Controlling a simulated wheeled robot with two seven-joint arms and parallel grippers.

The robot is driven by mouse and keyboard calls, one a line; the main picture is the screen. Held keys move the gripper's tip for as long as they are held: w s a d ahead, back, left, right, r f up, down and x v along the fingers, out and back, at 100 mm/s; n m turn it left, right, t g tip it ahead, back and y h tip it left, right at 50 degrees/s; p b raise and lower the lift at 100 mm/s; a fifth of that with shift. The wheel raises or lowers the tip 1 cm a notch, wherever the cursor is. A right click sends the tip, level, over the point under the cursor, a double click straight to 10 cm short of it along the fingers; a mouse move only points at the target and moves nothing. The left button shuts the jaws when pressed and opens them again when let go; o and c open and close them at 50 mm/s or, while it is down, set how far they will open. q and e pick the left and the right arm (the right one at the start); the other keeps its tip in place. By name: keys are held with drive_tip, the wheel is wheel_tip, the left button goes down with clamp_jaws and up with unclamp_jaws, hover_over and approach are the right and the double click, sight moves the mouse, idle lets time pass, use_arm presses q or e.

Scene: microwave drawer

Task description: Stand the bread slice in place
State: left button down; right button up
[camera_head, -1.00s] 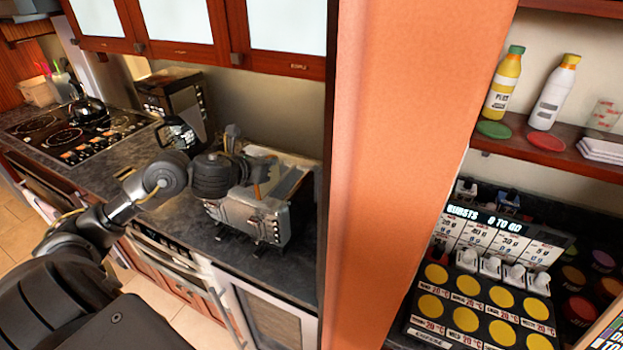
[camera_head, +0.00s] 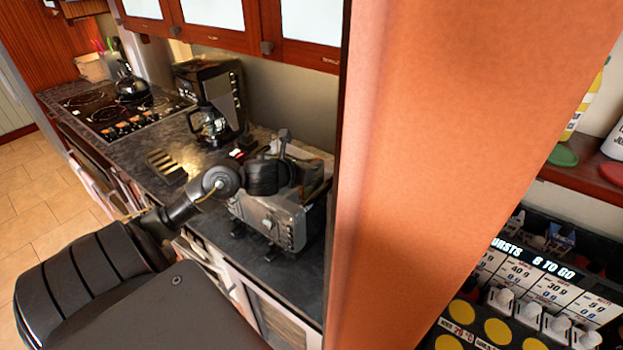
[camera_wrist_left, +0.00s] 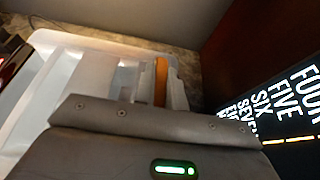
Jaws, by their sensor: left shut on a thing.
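A silver toaster-like appliance (camera_head: 272,218) with knobs on its front stands on the dark counter, left of the orange pillar. My left gripper (camera_head: 288,175) is over its top, partly hidden by my own wrist. In the left wrist view, a thin orange-brown slab, seemingly the bread slice (camera_wrist_left: 160,82), stands edge-on beyond the grey gripper body. The left gripper is shut on it, as far as I can tell; the contact is not clear. Pale slotted surfaces surround it. Whether the slice is inside a slot is unclear. My right gripper is not in view.
A slotted rack-like item (camera_head: 166,165) lies on the counter (camera_head: 135,152). A coffee maker (camera_head: 210,100) and a stove with a kettle (camera_head: 130,84) are farther back. The orange pillar (camera_head: 450,150) bounds the right side. A lettered panel (camera_wrist_left: 275,110) is close on the right in the wrist view.

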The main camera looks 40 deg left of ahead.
use_arm(q)
drive_tip(key=shift+s, duration=0.1)
drive_tip(key=f, duration=0.3)
drive_tip(key=shift+s+f, duration=0.1)
drive_tip(key=shift+s, duration=0.1)
drive_tip(key=shift+w+f, duration=0.1)
drive_tip(key=shift+f, duration=0.3)
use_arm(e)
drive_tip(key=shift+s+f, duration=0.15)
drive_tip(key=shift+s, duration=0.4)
use_arm(q)
drive_tip(key=shift+f+b, duration=0.15)
drive_tip(key=shift+b, duration=0.3)
drive_tip(key=c, duration=1.5)
unclamp_jaws()
drive_tip(key=shift+o, duration=0.2)
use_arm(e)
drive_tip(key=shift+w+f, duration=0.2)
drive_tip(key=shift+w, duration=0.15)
